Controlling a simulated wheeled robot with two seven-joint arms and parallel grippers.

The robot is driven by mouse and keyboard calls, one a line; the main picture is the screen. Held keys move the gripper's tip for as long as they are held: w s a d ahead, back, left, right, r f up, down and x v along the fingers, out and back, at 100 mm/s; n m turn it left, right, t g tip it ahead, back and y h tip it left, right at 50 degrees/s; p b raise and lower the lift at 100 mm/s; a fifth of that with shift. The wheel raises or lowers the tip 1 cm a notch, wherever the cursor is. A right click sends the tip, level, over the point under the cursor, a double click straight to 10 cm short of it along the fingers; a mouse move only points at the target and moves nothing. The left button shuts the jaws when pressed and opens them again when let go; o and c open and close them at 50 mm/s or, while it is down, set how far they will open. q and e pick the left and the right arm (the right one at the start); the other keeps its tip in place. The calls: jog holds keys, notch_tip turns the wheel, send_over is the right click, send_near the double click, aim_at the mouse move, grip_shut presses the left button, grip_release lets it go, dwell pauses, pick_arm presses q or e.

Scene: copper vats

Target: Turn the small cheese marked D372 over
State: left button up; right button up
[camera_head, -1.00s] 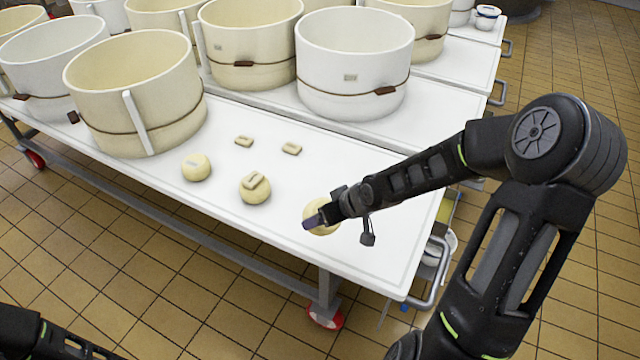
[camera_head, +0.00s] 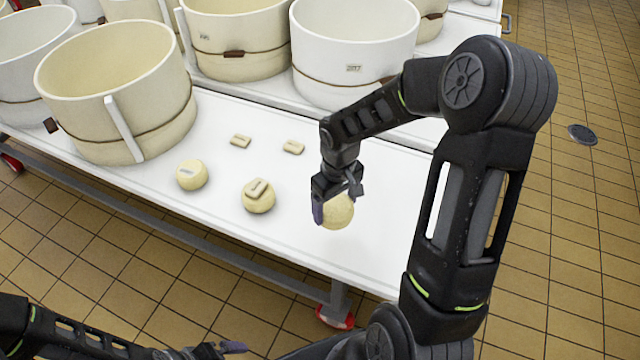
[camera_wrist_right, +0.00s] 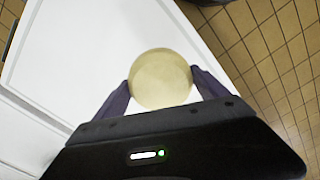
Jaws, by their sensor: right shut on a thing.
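My right gripper (camera_head: 328,204) is shut on a small round pale-yellow cheese (camera_head: 339,212) near the right end of the white table. The right wrist view shows this cheese (camera_wrist_right: 160,79) between the two dark fingertips (camera_wrist_right: 160,88); no mark is readable on it. I cannot tell whether it touches the tabletop. A second small cheese (camera_head: 192,175) sits at the left with a faint mark. A third cheese (camera_head: 258,203) has a small pale block (camera_head: 257,187) on top. I cannot read D372 anywhere. My left gripper (camera_head: 225,349) is low at the bottom edge, partly cut off.
Large cream and white vats (camera_head: 117,90) (camera_head: 355,50) stand farther back. Tabletop around the held cheese is clear. A floor drain (camera_head: 582,134) is at the right.

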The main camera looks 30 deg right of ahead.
jog(key=shift+w, duration=0.45)
jog(key=shift+s+r, duration=0.1)
jog(key=shift+s, duration=0.1)
pick_arm(q)
jog(key=shift+w, duration=0.25)
pick_arm(e)
jog(key=shift+w, duration=0.1)
pick_arm(q)
jog(key=shift+f, duration=0.15)
pick_arm(e)
jog(key=shift+f, duration=0.3)
pick_arm(q)
jog(key=shift+f+b, duration=2.8)
jog(key=shift+b, duration=0.15)
pick_arm(e)
jog(key=shift+f, duration=3.55)
pick_arm(q)
jog(key=shift+f+b, duration=0.6)
pick_arm(e)
jog(key=shift+f, duration=0.7)
jog(key=o, duration=1.8)
jog(key=shift+c, duration=0.2)
